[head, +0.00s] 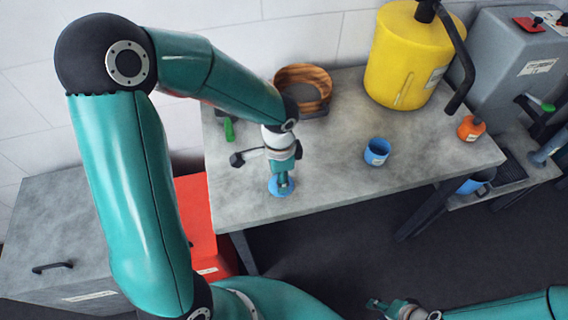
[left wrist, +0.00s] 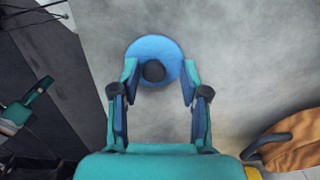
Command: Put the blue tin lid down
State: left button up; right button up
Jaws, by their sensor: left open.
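The blue tin lid (head: 282,190) lies on the grey worktop near its front left corner. In the left wrist view the lid (left wrist: 153,44) is a round blue disc with a dark knob in its middle. My left gripper (head: 282,178) is right over the lid. It also shows in the left wrist view (left wrist: 160,80), where its fingers are open, one on each side of the knob. The open blue tin (head: 377,153) stands upright to the right on the same worktop (head: 330,190). My right gripper (head: 388,309) is at the bottom edge, away from the worktop; its jaw opening is unclear.
A yellow canister (head: 408,60) stands at the back right, with a small orange bottle (head: 471,127) nearby. A round wooden-looking object (head: 303,84) and a green-handled item (head: 229,130) are behind my left gripper. The worktop between lid and tin is clear.

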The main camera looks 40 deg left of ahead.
pick_arm(q)
notch_tip(320, 180, up, 12)
jog(key=shift+p, duration=0.45)
jog(key=shift+f, duration=0.1)
